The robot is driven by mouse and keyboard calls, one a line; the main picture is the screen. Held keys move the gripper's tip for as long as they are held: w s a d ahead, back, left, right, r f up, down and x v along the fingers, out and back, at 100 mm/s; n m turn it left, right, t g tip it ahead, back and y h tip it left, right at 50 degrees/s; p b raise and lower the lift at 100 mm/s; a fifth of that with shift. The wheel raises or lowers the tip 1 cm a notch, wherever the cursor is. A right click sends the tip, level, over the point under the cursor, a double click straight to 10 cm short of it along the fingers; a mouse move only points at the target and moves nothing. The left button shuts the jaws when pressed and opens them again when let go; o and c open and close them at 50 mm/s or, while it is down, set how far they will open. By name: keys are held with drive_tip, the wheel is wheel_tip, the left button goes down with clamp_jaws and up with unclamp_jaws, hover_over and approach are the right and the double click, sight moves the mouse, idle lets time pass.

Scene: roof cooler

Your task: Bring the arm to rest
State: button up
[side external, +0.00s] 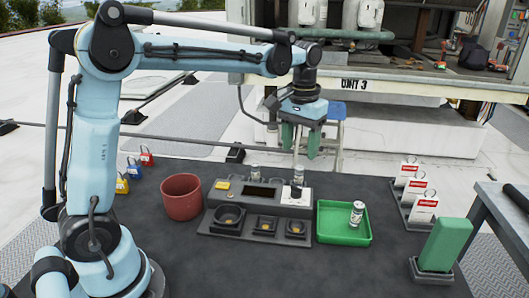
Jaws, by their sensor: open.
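My gripper (300,146) hangs from the blue arm above the back of the dark table. Its green fingers are apart and point down, with nothing seen between them. It is above and behind a grey device (262,208) and touches nothing that I can see. A white and metallic cylinder (298,181) stands upright on the device's right part, below the gripper. A similar cylinder (357,213) stands in the green tray (328,236) to the right.
A reddish-brown pot (181,198) stands left of the device, with small coloured padlocks (134,168) farther left. A green block (446,244) sits in a dark holder near the front right. An open cabinet (440,50) is behind.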

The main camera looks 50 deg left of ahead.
drive_tip(key=shift+s+r, duration=0.1)
drive_tip(key=shift+r, duration=0.05)
drive_tip(key=s+d+f+m+t, duration=0.2)
drive_tip(key=s+t, duration=0.5)
drive_tip(key=s, duration=0.7)
drive_tip(key=shift+s+d+f+m, duration=0.15)
drive_tip(key=shift+f+m, duration=0.45)
idle(0.4)
